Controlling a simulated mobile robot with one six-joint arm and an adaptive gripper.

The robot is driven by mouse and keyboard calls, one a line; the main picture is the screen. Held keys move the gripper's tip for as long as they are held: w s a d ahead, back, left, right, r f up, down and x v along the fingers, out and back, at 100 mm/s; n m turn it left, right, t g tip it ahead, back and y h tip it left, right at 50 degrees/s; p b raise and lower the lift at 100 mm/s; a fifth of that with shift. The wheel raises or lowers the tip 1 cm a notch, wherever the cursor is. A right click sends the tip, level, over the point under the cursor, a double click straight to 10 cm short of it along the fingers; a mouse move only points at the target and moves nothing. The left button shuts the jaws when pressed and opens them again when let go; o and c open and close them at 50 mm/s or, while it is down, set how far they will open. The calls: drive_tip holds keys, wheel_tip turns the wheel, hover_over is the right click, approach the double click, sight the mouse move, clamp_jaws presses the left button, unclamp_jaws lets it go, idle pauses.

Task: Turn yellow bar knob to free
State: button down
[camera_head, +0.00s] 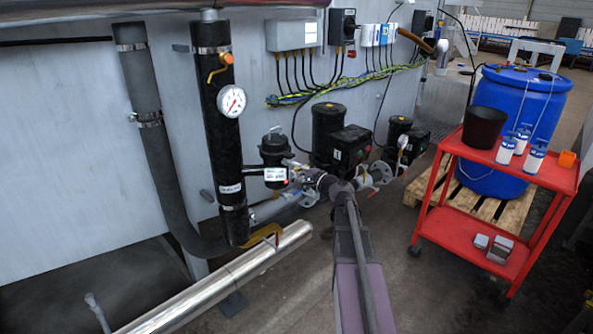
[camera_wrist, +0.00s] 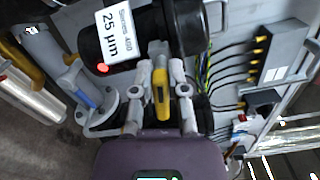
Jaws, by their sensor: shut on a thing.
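In the wrist view, the yellow bar knob (camera_wrist: 160,88) stands between the two fingers of my gripper (camera_wrist: 161,97), its bar running roughly up and down the picture. The fingers are shut on it. Just beyond it is the black filter housing (camera_wrist: 178,25) with a white label reading 25 µm. In the head view, my gripper (camera_head: 302,173) reaches to the pipework right of the black filter housing (camera_head: 274,150). My gripper and wrist hide the knob there.
Left of my gripper are a black vertical pipe with a pressure gauge (camera_head: 232,101) and a shiny pipe (camera_head: 225,278) with a yellow lever (camera_head: 265,236). Black pumps (camera_head: 350,148) stand behind. A red cart (camera_head: 495,168) and blue barrel (camera_head: 525,95) are at right.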

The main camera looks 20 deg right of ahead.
drive_tip(key=n, duration=0.2)
drive_tip(key=f+n+b, duration=0.1)
drive_tip(key=n, duration=0.1)
drive_tip(key=shift+s+a+n, duration=0.1)
drive_tip(key=shift+s+n, duration=0.1)
drive_tip(key=shift+n, duration=0.2)
drive_tip(key=n, duration=0.5)
drive_tip(key=d+f+n+b, duration=0.1)
drive_tip(key=n, duration=0.4)
drive_tip(key=d+f+n, duration=0.1)
drive_tip(key=n, duration=0.4)
drive_tip(key=shift+w+b, duration=0.3)
drive_tip(key=shift+w, duration=0.1)
drive_tip(key=c, duration=0.6)
unclamp_jaws()
drive_tip(key=shift+r, duration=0.1)
drive_tip(key=shift+c, duration=0.2)
drive_tip(key=v, duration=1.2)
